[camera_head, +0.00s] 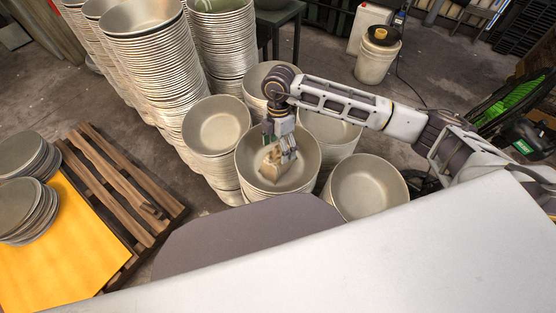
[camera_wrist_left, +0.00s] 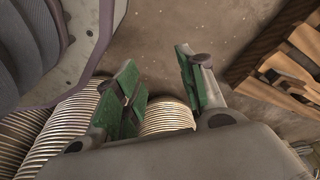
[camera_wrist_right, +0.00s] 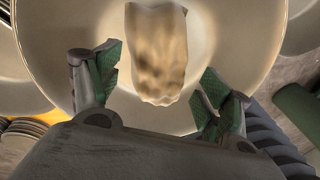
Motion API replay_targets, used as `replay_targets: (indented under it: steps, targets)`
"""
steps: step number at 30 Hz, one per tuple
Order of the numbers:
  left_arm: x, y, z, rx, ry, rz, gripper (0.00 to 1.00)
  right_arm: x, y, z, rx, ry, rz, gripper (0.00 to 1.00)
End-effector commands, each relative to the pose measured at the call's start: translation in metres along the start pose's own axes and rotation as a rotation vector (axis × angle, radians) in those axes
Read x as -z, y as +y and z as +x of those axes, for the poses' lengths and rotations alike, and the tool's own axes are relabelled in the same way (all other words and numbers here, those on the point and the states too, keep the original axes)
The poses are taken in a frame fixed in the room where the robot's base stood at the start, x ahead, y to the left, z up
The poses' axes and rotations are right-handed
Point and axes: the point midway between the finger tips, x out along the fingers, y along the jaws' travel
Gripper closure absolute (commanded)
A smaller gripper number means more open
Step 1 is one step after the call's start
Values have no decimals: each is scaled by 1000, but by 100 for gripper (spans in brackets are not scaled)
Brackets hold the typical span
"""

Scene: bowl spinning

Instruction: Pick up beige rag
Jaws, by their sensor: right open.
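The beige rag (camera_head: 273,167) lies crumpled inside a metal bowl (camera_head: 248,150) at the top of a stack, in the middle of the head view. In the right wrist view the rag (camera_wrist_right: 157,55) hangs or lies ahead of the fingers, centred between them. My right gripper (camera_head: 280,150) is over the bowl, close to the rag; in its wrist view the green-padded fingers (camera_wrist_right: 158,88) are spread apart with the rag's near end between or just beyond them. My left gripper (camera_wrist_left: 160,85) shows only in its own wrist view, fingers apart and empty.
Tall stacks of metal bowls (camera_head: 160,75) stand at the back left, with shorter stacks (camera_head: 368,187) around the rag's bowl. A wooden pallet (camera_head: 118,180) with a yellow sheet (camera_head: 60,255) and metal discs lies at left. A white bucket (camera_head: 377,62) stands behind my right arm.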

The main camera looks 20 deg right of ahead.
Motion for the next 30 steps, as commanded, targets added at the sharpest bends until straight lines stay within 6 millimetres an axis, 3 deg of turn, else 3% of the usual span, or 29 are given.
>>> replay_targets:
  steps: [5, 11, 19, 30]
  targets:
    - [-5, 1, 2, -1, -8, 0, 60, 0, 0, 3, 1, 0, 0, 21]
    - [-7, 2, 0, -3, -24, 1, 60, 1, 2, 21, 1, 0, 0, 21]
    - [8, 6, -16, -10, -18, 1, 60, 1, 3, 48, 1, 0, 1, 21]
    - [11, 7, -19, -11, -15, 1, 60, 1, 3, 52, 0, 0, 0, 21]
